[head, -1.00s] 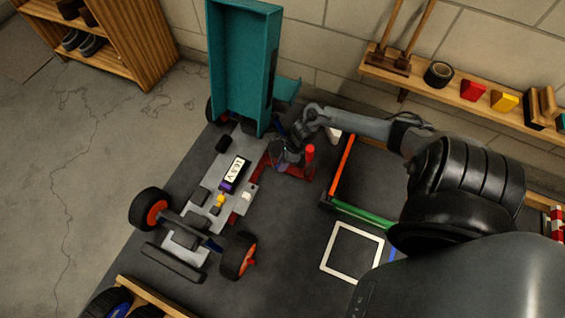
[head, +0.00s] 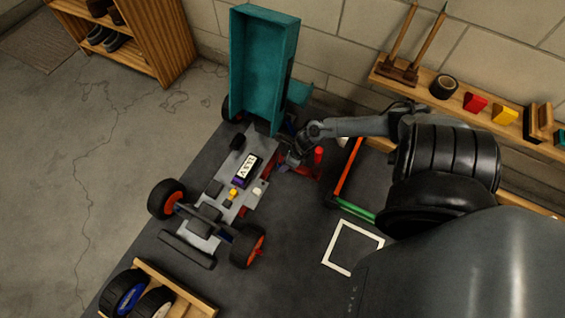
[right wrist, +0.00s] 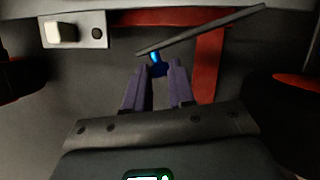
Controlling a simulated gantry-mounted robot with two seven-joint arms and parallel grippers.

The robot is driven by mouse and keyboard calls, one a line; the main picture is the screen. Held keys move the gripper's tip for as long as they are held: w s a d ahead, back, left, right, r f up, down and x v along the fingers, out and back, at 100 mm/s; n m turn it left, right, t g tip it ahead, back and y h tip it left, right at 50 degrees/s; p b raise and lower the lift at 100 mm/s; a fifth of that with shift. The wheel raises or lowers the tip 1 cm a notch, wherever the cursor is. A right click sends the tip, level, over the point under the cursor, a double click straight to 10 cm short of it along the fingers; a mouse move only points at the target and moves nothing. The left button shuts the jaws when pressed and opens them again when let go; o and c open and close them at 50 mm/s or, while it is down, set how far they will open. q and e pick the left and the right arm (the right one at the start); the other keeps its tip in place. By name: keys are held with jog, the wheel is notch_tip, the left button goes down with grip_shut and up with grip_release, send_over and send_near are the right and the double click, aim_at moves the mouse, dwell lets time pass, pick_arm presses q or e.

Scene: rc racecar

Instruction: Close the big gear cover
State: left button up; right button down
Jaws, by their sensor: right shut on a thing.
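The open car chassis (head: 215,205) lies on the dark mat, with its teal body shell (head: 262,70) standing raised at the far end. My right gripper (head: 287,163) is low beside the chassis's right edge, near the red parts. In the right wrist view its purple fingers (right wrist: 157,78) are shut on a small blue knob (right wrist: 158,65). The knob meets a thin dark plate (right wrist: 200,30), apparently the big gear cover, which appears tilted, its right end higher in the picture. The gear is not visible. My left gripper is out of view.
A red post (head: 319,157) stands just right of my right gripper. An orange and green frame (head: 348,170) and a white square outline (head: 353,247) lie farther right. A wooden wheel tray (head: 175,285) is at the front. A tool shelf (head: 470,105) lines the wall.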

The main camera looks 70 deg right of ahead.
jog(key=c, duration=0.9)
grip_release()
jog(key=shift+c, duration=0.2)
jog(key=shift+r, duration=0.1)
jog(key=p+v, duration=0.5)
jog(key=v, duration=0.2)
jog(key=shift+s+d+r, duration=0.1)
jog(key=shift+s, duration=0.05)
